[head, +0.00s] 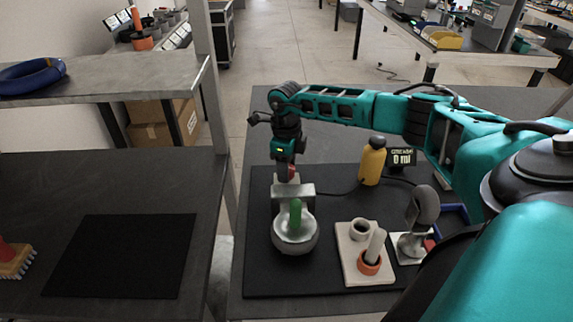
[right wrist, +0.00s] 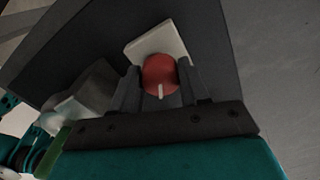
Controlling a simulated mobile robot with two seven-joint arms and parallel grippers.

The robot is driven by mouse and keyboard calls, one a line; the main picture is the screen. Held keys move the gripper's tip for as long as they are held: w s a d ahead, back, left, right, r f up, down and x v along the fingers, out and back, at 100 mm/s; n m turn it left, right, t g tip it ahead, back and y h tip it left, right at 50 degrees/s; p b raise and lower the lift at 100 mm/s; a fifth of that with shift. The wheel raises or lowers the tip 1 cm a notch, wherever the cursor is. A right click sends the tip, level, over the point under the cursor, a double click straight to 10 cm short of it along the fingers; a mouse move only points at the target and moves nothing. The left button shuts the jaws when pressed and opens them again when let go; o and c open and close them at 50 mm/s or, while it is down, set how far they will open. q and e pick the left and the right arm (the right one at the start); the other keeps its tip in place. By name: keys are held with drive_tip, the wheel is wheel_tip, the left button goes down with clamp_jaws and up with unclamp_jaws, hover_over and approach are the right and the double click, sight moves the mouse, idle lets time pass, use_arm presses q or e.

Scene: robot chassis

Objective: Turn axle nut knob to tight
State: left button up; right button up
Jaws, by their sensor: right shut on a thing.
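The red round knob (right wrist: 160,72) with a white pointer line sits between the two dark fingers of my right gripper (right wrist: 160,84) in the right wrist view. The pointer line is toward the bottom of that picture. A pale square plate (right wrist: 155,42) shows behind the knob. In the head view my right gripper (head: 288,168) points down at the grey metal block (head: 293,190), and a bit of red shows at its fingers. The gripper is shut on the knob. No tight mark is readable. My left gripper is not in view.
In front of the block is a round silver part with a green handle (head: 295,213). An empty dark mat (head: 120,255) lies left.

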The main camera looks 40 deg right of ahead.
drive_tip(key=shift+w+a, duration=0.1)
drive_tip(key=shift+a, duration=0.05)
drive_tip(key=o, duration=1)
drive_tip(key=shift+o, duration=0.2)
wheel_tip(320, 180, up, 13)
